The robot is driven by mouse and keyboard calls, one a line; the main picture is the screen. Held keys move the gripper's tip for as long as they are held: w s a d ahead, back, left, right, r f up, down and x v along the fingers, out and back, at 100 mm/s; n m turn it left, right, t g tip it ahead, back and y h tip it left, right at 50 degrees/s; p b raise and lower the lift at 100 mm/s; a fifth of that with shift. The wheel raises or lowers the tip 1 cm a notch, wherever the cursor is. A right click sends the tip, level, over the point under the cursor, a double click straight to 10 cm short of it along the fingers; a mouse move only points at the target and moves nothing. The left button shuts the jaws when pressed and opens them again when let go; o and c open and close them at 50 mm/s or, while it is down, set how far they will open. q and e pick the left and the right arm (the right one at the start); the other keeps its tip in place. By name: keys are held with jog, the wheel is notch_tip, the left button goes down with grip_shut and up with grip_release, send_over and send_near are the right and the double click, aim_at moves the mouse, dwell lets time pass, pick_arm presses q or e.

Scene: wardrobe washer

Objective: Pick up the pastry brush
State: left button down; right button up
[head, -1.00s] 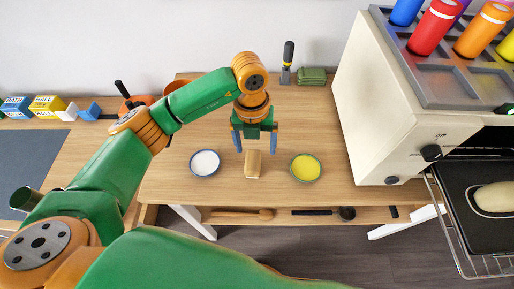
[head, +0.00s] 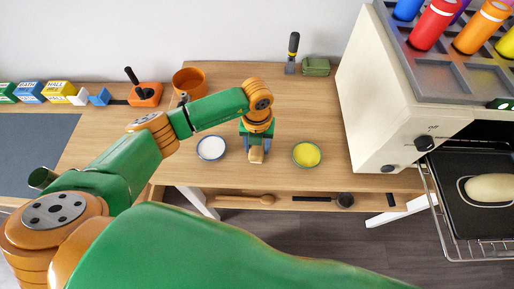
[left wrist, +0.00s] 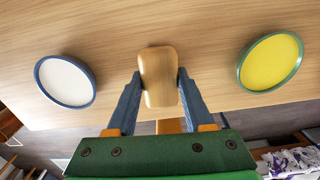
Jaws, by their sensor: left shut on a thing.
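The pastry brush (left wrist: 158,62) shows as a pale wooden, rounded block between my fingertips in the left wrist view. Its bristles are not visible. In the head view its lower end (head: 256,156) shows beneath my left gripper (head: 257,146), over the front part of the wooden table. My left gripper (left wrist: 159,88) is shut on it, with one blue finger against each side. I cannot tell whether it is clear of the tabletop. My right gripper is not in view.
A blue-rimmed bowl of white (head: 211,148) stands to the left and a green-rimmed bowl of yellow (head: 307,154) to the right, both close by. A large cream oven (head: 385,110) borders the table on the right. A spoon and a dark utensil lie on the shelf below.

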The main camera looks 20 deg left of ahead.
pick_arm(q)
jog(key=shift+r, duration=0.1)
jog(key=shift+w+r, duration=0.1)
jog(key=shift+r, duration=0.2)
jog(key=s+d+r+b, duration=0.4)
jog(key=d+r+b, duration=0.1)
jog(key=d+r, duration=0.7)
jog(key=shift+s+d+r, duration=0.15)
jog(key=shift+d, duration=0.55)
jog(key=c, duration=0.9)
grip_release()
jog(key=c, duration=0.6)
